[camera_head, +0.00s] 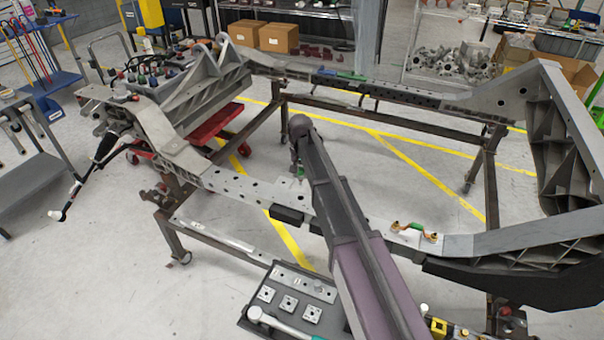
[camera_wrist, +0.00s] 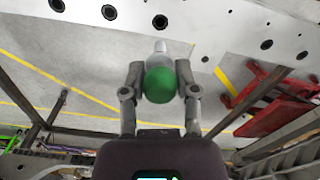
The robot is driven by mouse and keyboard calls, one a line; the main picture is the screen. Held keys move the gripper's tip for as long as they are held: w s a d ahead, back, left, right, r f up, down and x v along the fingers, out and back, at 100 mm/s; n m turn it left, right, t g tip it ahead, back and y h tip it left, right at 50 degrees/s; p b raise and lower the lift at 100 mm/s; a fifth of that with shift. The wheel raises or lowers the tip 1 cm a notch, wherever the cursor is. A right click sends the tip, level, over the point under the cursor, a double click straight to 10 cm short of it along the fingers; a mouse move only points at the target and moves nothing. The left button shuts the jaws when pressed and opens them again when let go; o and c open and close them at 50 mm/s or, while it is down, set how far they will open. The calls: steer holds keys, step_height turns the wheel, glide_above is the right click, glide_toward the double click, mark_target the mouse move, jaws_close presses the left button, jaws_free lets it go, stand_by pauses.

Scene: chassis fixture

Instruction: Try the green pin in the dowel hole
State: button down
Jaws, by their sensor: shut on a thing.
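My gripper (camera_wrist: 160,72) is shut on the green pin (camera_wrist: 159,85), which has a thick green body and a pale metal tip pointing away from the wrist camera. The pin's tip shows near the edge of the grey chassis rail (camera_wrist: 210,22), which has several dark holes. I cannot tell which of them is the dowel hole, or whether the tip touches the rail. In the head view, the arm reaches over the near rail (camera_head: 237,186), and my gripper (camera_head: 300,168) is small and partly hidden beside it.
A black tray (camera_head: 250,318) with square plates and a wrench stands in front. A green-handled part (camera_head: 412,227) sits on the rail to the right. A red cart (camera_head: 216,124) stands under the frame's left end. Open floor (camera_head: 365,170) lies inside the frame.

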steer(key=shift+r+p, duration=2.95)
steer(key=shift+r, duration=0.15)
